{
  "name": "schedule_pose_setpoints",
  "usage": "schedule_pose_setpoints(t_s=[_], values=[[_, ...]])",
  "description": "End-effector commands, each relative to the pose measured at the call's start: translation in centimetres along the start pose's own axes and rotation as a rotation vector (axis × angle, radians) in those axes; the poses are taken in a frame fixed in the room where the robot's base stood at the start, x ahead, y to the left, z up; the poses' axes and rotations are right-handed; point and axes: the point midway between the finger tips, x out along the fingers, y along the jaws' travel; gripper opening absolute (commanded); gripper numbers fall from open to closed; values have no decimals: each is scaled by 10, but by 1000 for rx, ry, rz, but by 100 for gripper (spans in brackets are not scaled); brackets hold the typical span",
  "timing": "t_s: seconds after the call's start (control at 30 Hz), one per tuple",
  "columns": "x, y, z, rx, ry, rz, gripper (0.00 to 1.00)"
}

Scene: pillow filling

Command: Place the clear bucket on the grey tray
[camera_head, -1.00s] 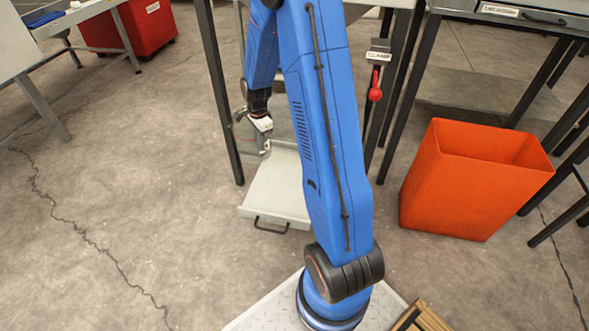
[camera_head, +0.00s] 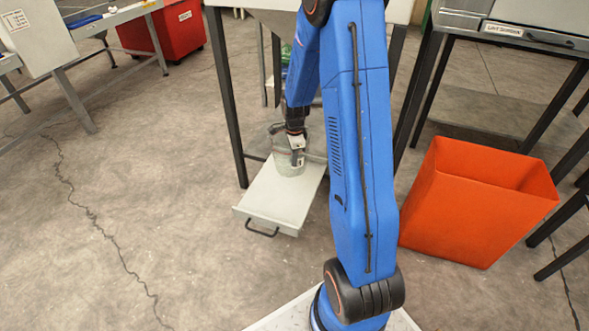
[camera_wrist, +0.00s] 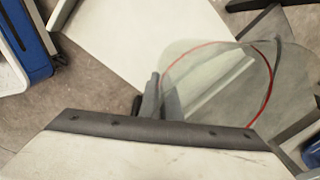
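The clear bucket (camera_head: 290,169) shows faintly in the head view, below and around my gripper (camera_head: 297,158), over the back part of the grey tray (camera_head: 270,205). In the wrist view the bucket (camera_wrist: 215,90) is see-through with a thin red line along its rim. A dark finger of my gripper (camera_wrist: 150,97) meets the bucket's edge, and the gripper appears shut on it. The tray is flat, pale grey, with a black handle at its front. I cannot tell whether the bucket's bottom touches the tray.
The tray sits low beneath a dark-legged table (camera_head: 228,105). An orange bin (camera_head: 460,215) stands on the floor to the right, beside my arm. A red bin (camera_head: 178,28) is at the back left. The floor left of the tray is clear.

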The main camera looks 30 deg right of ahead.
Motion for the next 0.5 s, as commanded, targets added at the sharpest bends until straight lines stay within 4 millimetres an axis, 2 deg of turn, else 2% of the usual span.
schedule_pose_setpoints(t_s=[0.23,0.5], values=[[17,1,0,0,0,-1,0],[46,3,0,-1,0,0,0]])
